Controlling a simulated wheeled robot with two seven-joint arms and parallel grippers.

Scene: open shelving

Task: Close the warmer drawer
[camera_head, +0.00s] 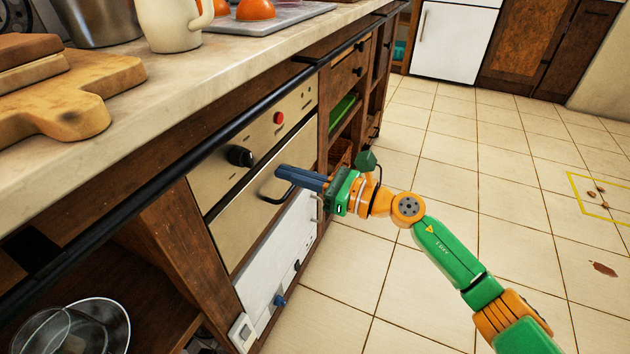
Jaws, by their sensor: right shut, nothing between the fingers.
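The warmer drawer seems to be the beige front (238,222) with a curved dark handle (268,187), set in the counter below a beige control panel (292,112). It looks flush or nearly flush with the panel; I cannot tell whether a small gap is left. My right gripper (281,173) comes in from the right, its blue fingers together and empty. The fingertips are at the upper end of the handle in the picture and hide part of it. I cannot tell whether they touch it. My left gripper is not in view.
A black rail (160,181) runs along the counter edge above the panel. A black knob (240,156) and red button (278,118) stick out from the panel. A white appliance front (275,262) sits below. The tiled floor (430,130) on the right is largely clear.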

